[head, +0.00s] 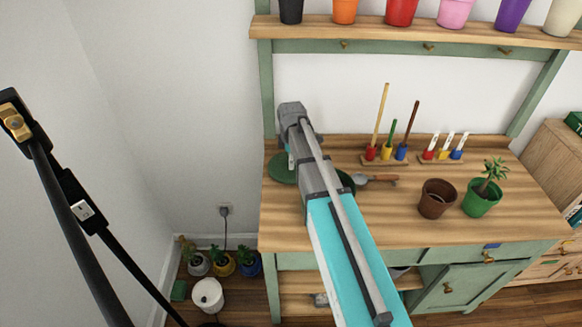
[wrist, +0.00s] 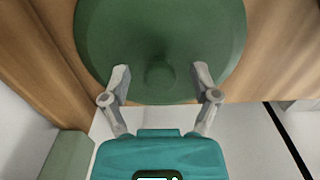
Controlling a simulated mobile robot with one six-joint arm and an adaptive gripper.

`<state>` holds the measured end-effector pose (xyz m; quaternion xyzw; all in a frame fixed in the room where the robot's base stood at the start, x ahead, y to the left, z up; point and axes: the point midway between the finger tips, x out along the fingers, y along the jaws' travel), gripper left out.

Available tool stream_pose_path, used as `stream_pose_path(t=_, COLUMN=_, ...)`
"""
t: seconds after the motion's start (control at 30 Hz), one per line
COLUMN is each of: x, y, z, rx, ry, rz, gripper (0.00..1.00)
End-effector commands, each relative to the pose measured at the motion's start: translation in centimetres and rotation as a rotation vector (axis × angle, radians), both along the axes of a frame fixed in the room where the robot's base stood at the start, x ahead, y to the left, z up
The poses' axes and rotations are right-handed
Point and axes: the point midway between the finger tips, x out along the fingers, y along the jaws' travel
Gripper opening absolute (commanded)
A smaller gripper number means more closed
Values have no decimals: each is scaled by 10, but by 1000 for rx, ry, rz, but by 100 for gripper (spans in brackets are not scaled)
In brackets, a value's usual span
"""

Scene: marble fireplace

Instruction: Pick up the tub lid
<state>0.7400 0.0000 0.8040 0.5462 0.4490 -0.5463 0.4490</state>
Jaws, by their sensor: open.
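The tub lid, a round dark green disc (head: 281,168), lies at the left end of the wooden bench, partly hidden behind my arm in the head view. In the wrist view the lid (wrist: 110,35) fills the upper middle, with a round knob at its centre. My gripper (wrist: 161,72) is open, its two grey fingertips to the left and right of the knob. I cannot tell how far the fingertips are above the lid. In the head view my arm mostly hides the gripper.
A trowel (head: 375,179), a brown pot (head: 437,199) and a green potted plant (head: 482,199) stand right of my arm on the bench (head: 345,226). Tool racks (head: 386,160) stand behind. A dark green object (head: 346,181) is mostly hidden by my arm.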

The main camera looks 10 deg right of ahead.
Motion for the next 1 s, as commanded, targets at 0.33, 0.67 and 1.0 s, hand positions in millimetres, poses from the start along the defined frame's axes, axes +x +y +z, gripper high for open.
stream_pose_path(t=0.33, x=0, y=0, z=0, rx=0, ry=0, rz=0, gripper=45)
stream_pose_path(t=0.67, x=0, y=0, z=0, rx=0, ry=0, rz=0, gripper=0)
stream_pose_path(t=1.0, x=0, y=0, z=2, rx=0, ry=0, rz=-1, gripper=0)
